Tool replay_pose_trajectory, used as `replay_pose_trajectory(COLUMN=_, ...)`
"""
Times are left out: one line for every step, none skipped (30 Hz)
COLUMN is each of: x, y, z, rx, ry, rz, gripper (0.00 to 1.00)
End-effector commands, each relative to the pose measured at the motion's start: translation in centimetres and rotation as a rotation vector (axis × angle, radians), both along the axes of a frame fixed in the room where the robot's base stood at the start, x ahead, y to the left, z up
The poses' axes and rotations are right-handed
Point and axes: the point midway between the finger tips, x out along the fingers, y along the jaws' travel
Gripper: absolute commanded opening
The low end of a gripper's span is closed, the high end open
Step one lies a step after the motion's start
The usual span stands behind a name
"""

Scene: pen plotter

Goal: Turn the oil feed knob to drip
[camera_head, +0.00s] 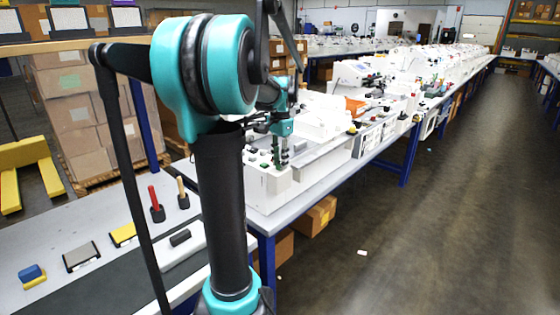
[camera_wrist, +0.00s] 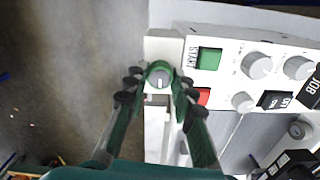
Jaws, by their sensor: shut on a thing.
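In the wrist view a round knob (camera_wrist: 158,77), green around a grey face with a pale pointer line, sits on a narrow white block at the left end of a white control panel (camera_wrist: 225,70). I take it to be the oil feed knob; no label for it is readable. My gripper (camera_wrist: 158,86) has one dark-padded finger on each side of the knob and is shut on it. In the head view my gripper (camera_head: 280,152) is small, down at the white machine (camera_head: 268,183) on the near bench end; the knob cannot be made out there.
Right of the knob are a green START button (camera_wrist: 209,58), a red button (camera_wrist: 203,96), and several grey knobs, close to my right finger. Left of the block is open floor (camera_wrist: 70,70). In the head view, a bench (camera_head: 95,215) with small tools stands at the left.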

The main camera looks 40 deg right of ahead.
Motion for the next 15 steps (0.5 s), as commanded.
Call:
replay_pose_trajectory(x=0.04, y=-0.04, z=0.04, rx=-0.001, ry=-0.001, rz=-0.016, gripper=0.00)
replay_pose_trajectory(x=0.04, y=-0.04, z=0.04, rx=-0.001, ry=-0.001, rz=-0.026, gripper=0.00)
replay_pose_trajectory(x=0.04, y=-0.04, z=0.05, rx=-0.001, ry=-0.001, rz=-0.037, gripper=0.00)
replay_pose_trajectory(x=0.04, y=-0.04, z=0.05, rx=-0.001, ry=-0.001, rz=-0.044, gripper=0.00)
replay_pose_trajectory(x=0.04, y=-0.04, z=0.05, rx=-0.001, ry=-0.001, rz=-0.050, gripper=0.00)
replay_pose_trajectory(x=0.04, y=-0.05, z=0.05, rx=-0.001, ry=-0.001, rz=-0.057, gripper=0.00)
replay_pose_trajectory(x=0.04, y=-0.05, z=0.05, rx=-0.001, ry=-0.001, rz=-0.061, gripper=0.00)
replay_pose_trajectory(x=0.04, y=-0.05, z=0.05, rx=-0.001, ry=-0.001, rz=-0.065, gripper=0.00)
replay_pose_trajectory(x=0.04, y=-0.05, z=0.05, rx=-0.001, ry=-0.001, rz=-0.068, gripper=0.00)
replay_pose_trajectory(x=0.04, y=-0.05, z=0.05, rx=-0.001, ry=-0.001, rz=-0.070, gripper=0.00)
replay_pose_trajectory(x=0.04, y=-0.05, z=0.05, rx=-0.001, ry=-0.001, rz=-0.071, gripper=0.00)
replay_pose_trajectory(x=0.04, y=-0.04, z=0.05, rx=-0.001, ry=-0.001, rz=-0.072, gripper=0.00)
replay_pose_trajectory(x=0.04, y=-0.04, z=0.05, rx=-0.001, ry=-0.001, rz=-0.072, gripper=0.00)
replay_pose_trajectory(x=0.04, y=-0.04, z=0.05, rx=-0.001, ry=-0.001, rz=-0.072, gripper=0.00)
replay_pose_trajectory(x=0.04, y=-0.04, z=0.05, rx=-0.001, ry=-0.001, rz=-0.072, gripper=0.00)
